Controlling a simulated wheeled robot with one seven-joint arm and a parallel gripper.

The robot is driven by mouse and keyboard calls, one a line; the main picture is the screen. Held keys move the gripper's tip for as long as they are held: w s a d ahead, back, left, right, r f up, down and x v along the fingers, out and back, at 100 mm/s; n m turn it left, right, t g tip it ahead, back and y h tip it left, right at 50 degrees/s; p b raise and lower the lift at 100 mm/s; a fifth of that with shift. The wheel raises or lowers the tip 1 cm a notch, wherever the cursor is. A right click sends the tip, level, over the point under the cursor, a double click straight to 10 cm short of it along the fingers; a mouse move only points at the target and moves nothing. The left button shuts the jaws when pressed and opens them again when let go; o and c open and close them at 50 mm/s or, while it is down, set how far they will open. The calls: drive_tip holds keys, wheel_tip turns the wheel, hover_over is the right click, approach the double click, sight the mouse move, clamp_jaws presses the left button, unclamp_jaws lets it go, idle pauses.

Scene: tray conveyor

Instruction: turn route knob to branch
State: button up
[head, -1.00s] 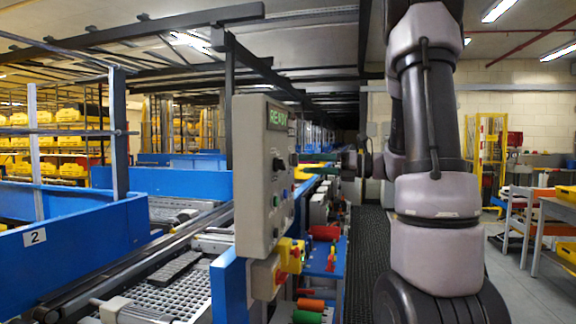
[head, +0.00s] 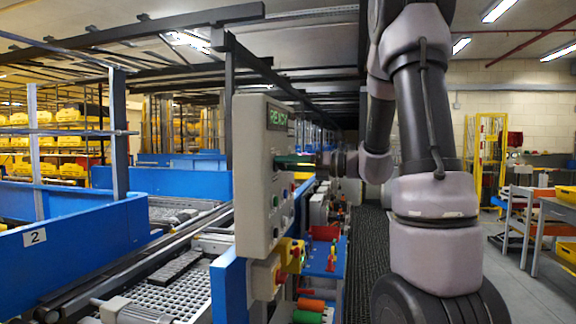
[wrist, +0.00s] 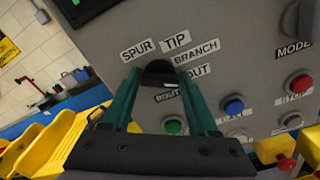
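The route knob (wrist: 160,74) is black and round-topped, on a grey control panel (wrist: 220,20) in the wrist view. The labels SPUR, TIP and BRANCH (wrist: 197,53) run above it; ROUTE is below, partly hidden. Where its pointer aims is not clear. My gripper (wrist: 160,84) has its two teal fingers apart, one on each side of the knob; I cannot tell whether they touch it. In the head view the panel (head: 252,190) is seen nearly edge-on, and my gripper (head: 298,160) is at its right face. The knob is hidden there.
A green button (wrist: 173,126), a blue button (wrist: 233,106) and a red button (wrist: 299,85) sit close by on the panel. A red-and-yellow switch (head: 293,255) juts out lower down.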

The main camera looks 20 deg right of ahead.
drive_tip(key=shift+n, duration=0.3)
drive_tip(key=shift+s+n, duration=0.1)
drive_tip(key=shift+n, duration=3.5)
drive_tip(key=o, duration=1.4)
drive_tip(key=v, duration=1)
drive_tip(key=shift+s+d, duration=0.25)
drive_tip(key=shift+d, duration=0.05)
